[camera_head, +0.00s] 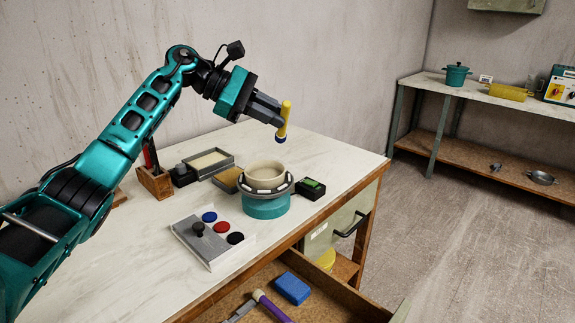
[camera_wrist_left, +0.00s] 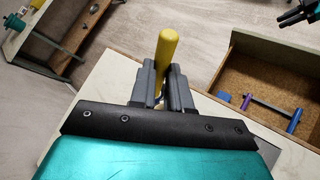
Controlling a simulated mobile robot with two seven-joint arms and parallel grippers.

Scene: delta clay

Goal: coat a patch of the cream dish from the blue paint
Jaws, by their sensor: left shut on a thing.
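The cream dish (camera_head: 265,174) sits on a round stand with a grey rim and teal base (camera_head: 266,207). The blue paint (camera_head: 209,217) is a round pool at the back of a pale palette tray, with red and black ones beside it. My left gripper (camera_head: 279,117) is shut on a yellow-handled tool (camera_head: 286,112), held nearly upright with its dark blue tip down. The tip is above the dish, apart from it. The yellow handle also shows in the wrist view (camera_wrist_left: 165,55). A teal and dark part at that view's top right may be my right gripper (camera_wrist_left: 295,14); its jaws are unclear.
A green-topped pad box (camera_head: 312,188) stands right of the stand. Shallow trays (camera_head: 209,162) and a wooden holder (camera_head: 154,182) are behind and left. The open drawer (camera_head: 240,310) holds a blue block (camera_head: 292,288) and a purple-handled tool (camera_head: 272,306).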

